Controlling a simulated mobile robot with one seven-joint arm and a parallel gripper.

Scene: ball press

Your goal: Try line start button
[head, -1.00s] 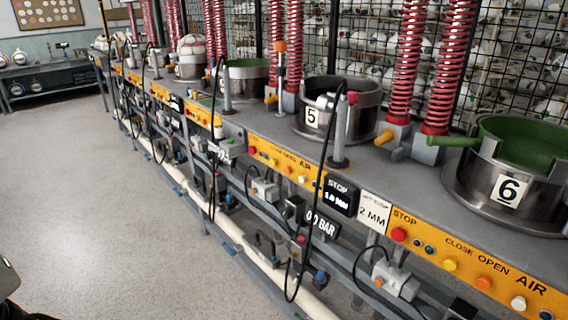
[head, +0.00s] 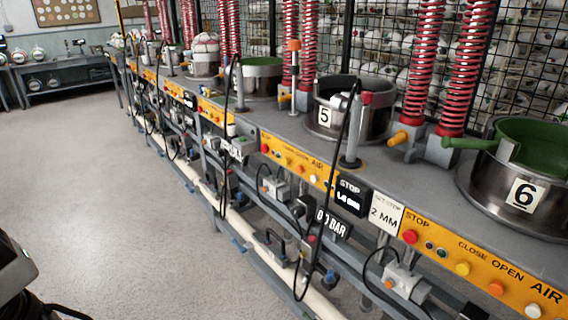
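A long grey press bench runs from the lower right to the far upper left. Its front carries an orange button strip (head: 480,262) marked STOP, CLOSE, OPEN and AIR. The near station has a red button (head: 410,237) under STOP, small dark and green buttons, a yellow button (head: 462,269), an orange button (head: 495,288) and a white button (head: 533,311). I cannot read any label for line start. A dark part of my own body shows at the lower left edge. My gripper's fingers are not in view.
Metal pots numbered 5 (head: 350,112) and 6 (head: 512,195) stand on the bench among red coil springs (head: 468,70). Black cables and a white pipe (head: 262,252) run below the bench front. The grey floor (head: 110,165) at left is clear. A side table (head: 75,85) stands far back.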

